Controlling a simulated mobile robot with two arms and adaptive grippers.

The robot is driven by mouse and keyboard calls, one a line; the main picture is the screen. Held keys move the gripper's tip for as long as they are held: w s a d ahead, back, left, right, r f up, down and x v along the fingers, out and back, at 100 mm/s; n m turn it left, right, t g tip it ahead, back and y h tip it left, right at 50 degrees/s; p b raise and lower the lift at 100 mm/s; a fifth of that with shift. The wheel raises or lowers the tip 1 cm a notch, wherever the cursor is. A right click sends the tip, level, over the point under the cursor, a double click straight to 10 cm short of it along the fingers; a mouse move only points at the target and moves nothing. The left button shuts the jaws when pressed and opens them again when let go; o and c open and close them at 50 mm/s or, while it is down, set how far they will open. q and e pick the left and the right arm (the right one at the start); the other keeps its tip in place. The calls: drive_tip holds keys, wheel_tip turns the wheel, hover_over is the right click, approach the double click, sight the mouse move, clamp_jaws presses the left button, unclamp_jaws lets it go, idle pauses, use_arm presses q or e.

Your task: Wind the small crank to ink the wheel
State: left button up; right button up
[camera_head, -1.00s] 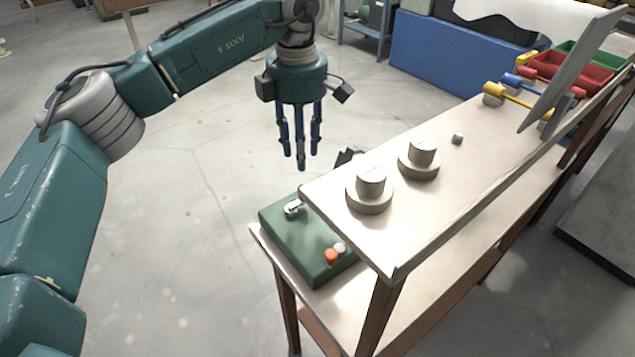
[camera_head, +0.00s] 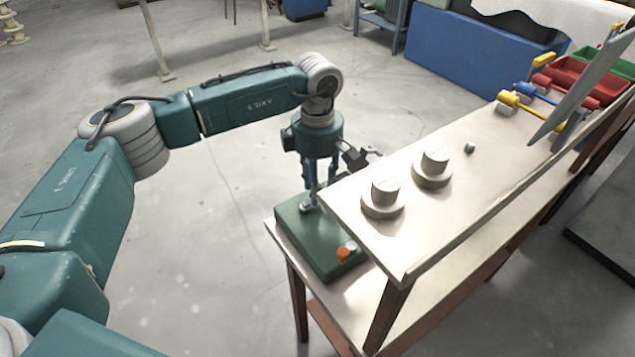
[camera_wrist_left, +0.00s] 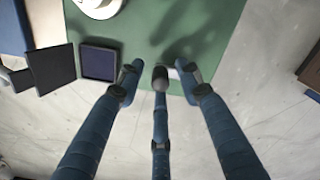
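A green box (camera_head: 318,243) sits on the lower shelf at the bench's near left end. A small metal crank (camera_head: 307,207) is on its far left part, partly hidden by my gripper. My left gripper (camera_head: 314,190) points down over that part, its fingertips close to the crank. In the left wrist view its three fingers (camera_wrist_left: 161,78) are spread above the green box (camera_wrist_left: 170,25). I cannot tell whether they touch the crank. A pale round metal part (camera_wrist_left: 98,6) is cut off at the top of that view. I cannot make out an inking wheel. My right gripper is not in view.
The upper bench board (camera_head: 440,215) overhangs close to the right of my gripper and carries two metal spool-like cylinders (camera_head: 382,197). An orange knob (camera_head: 343,254) is on the box's near end. Dark plates (camera_wrist_left: 98,62) show beside the fingers. Open floor lies left.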

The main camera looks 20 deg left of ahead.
use_arm(q)
drive_tip(key=shift+f, duration=0.15)
clamp_jaws()
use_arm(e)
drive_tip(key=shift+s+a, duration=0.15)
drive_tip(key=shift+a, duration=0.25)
